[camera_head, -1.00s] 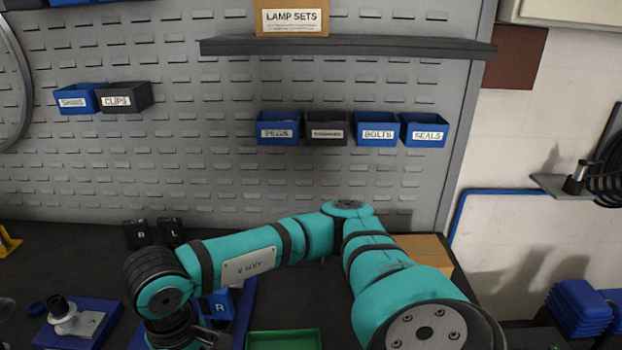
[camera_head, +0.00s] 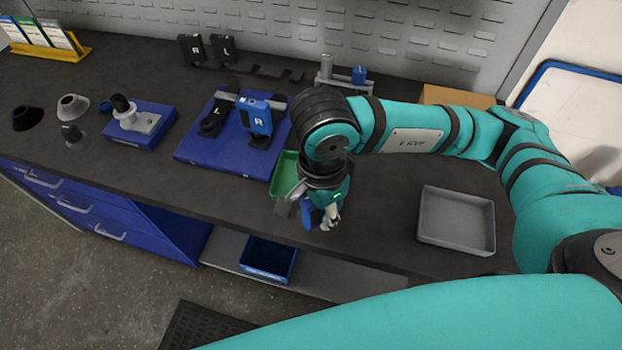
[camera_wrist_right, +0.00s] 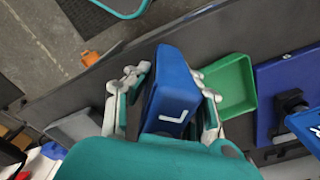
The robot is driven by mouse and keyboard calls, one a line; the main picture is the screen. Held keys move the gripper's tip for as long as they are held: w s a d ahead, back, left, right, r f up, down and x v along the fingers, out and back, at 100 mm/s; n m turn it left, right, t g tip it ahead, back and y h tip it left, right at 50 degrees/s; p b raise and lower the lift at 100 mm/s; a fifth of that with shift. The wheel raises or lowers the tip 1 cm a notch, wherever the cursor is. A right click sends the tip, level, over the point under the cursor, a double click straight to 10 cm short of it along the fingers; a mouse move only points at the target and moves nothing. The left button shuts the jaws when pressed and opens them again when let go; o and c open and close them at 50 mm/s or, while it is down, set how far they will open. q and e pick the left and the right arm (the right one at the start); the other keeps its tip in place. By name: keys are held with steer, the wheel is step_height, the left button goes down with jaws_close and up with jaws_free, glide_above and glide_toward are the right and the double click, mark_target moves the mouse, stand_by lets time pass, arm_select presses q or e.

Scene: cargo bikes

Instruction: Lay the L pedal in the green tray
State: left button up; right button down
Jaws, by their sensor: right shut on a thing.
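The L pedal is a blue block with a white L on its face (camera_wrist_right: 172,95). My right gripper (camera_wrist_right: 165,98) is shut on it, with a finger on each side. In the head view my right gripper (camera_head: 322,215) points down over the bench near its front edge, and a blue bit of the pedal (camera_head: 308,214) shows there. The green tray (camera_head: 284,178) is just left of and behind the gripper, partly hidden by my arm. In the right wrist view the tray (camera_wrist_right: 248,78) lies to the right of the pedal and looks empty where visible. My left gripper is not in view.
A blue board (camera_head: 200,150) left of the tray carries a black L-marked stand (camera_head: 214,118) and a blue R pedal (camera_head: 256,118). A grey tray (camera_head: 455,240) stands to the right. A blue bin (camera_head: 267,258) sits below the bench edge.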

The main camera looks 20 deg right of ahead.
mark_target(309, 228)
steer(key=a+m, duration=0.1)
steer(key=m, duration=0.1)
steer(key=s+a+m, duration=0.1)
steer(key=m, duration=0.1)
steer(key=s+m, duration=0.1)
steer(key=shift+a+f+m, duration=0.1)
steer(key=shift+a+m, duration=0.3)
steer(key=w+d+m+p, duration=0.1)
steer(key=w, duration=0.3)
steer(key=w+d+f+m+p, duration=0.1)
steer(key=w+d, duration=0.1)
steer(key=w, duration=0.3)
steer(key=w+d+p, duration=0.1)
steer(key=w+p, duration=0.1)
steer(key=w, duration=0.3)
steer(key=shift+d+f+m, duration=0.15)
steer(key=shift+d+m, duration=0.25)
steer(key=shift+w+f, duration=0.1)
step_height(309, 228, down, 3)
steer(key=shift+r+p, duration=0.15)
steer(key=shift+p, duration=0.7)
steer(key=shift+f, duration=0.35)
steer(key=shift+f, duration=0.1)
